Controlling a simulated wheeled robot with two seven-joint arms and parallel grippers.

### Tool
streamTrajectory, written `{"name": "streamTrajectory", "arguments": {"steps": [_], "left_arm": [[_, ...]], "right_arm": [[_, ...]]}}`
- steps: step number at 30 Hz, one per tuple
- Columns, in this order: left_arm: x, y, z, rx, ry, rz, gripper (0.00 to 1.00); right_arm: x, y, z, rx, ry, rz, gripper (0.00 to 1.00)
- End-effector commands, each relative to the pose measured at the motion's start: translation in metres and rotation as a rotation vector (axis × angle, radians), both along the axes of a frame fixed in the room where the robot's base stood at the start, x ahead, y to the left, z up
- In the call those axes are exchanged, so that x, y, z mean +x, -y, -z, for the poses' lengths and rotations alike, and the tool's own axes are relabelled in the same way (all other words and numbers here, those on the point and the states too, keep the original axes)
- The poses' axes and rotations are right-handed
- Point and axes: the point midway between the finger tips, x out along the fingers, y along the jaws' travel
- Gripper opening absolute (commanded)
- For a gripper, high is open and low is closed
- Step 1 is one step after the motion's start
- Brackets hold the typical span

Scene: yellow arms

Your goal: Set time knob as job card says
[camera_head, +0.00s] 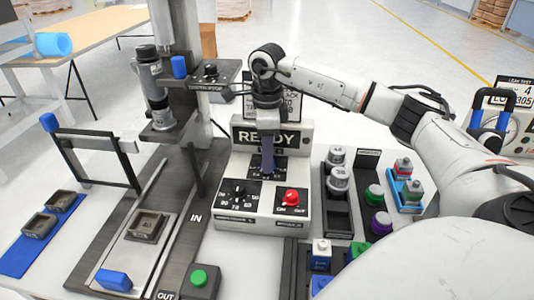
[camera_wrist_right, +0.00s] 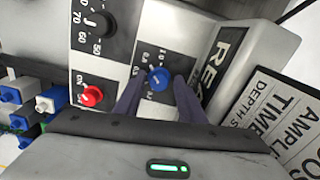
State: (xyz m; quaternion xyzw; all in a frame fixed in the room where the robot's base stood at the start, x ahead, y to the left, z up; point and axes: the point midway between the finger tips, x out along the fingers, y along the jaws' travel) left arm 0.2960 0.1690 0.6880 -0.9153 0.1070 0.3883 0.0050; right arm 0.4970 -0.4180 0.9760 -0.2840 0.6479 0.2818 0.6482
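The grey control box (camera_head: 247,214) has a READY display (camera_head: 262,138). In the right wrist view a blue knob (camera_wrist_right: 158,78) sits on a black dial plate with small decimal numbers. My right gripper (camera_wrist_right: 159,88) points down at it, with one dark finger on each side. Gaps show between fingers and knob, so it looks open. In the head view this gripper (camera_head: 267,160) hides the blue knob. A black knob (camera_head: 238,190) with a 50-to-80 scale and a red knob (camera_head: 291,197) are nearby. The job card (camera_wrist_right: 280,115) is partly cut off; its values are unreadable. My left gripper is out of view.
A press stand with a metal column (camera_head: 182,60) stands left of the box. A green button (camera_head: 199,278) is in front.

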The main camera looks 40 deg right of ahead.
Motion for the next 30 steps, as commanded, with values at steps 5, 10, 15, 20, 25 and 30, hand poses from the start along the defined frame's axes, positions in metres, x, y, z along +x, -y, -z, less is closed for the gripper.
{"name": "streamTrajectory", "arguments": {"steps": [5, 10, 15, 20, 25, 30], "left_arm": [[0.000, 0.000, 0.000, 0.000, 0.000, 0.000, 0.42], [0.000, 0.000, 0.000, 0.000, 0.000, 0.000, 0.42], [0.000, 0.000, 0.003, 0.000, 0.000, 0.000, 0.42], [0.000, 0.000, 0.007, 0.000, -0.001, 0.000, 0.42], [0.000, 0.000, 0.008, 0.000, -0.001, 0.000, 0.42], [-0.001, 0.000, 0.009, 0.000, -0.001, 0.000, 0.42]], "right_arm": [[0.000, -0.001, 0.000, 0.002, -0.001, -0.001, 0.42], [0.000, -0.001, -0.001, 0.002, -0.001, -0.002, 0.42], [0.001, -0.001, -0.019, 0.004, 0.003, -0.002, 0.42], [0.001, -0.001, -0.052, 0.002, 0.005, -0.002, 0.42], [0.001, -0.001, -0.083, 0.004, 0.003, -0.001, 0.42], [0.000, -0.001, -0.099, 0.003, 0.000, -0.001, 0.42]]}}
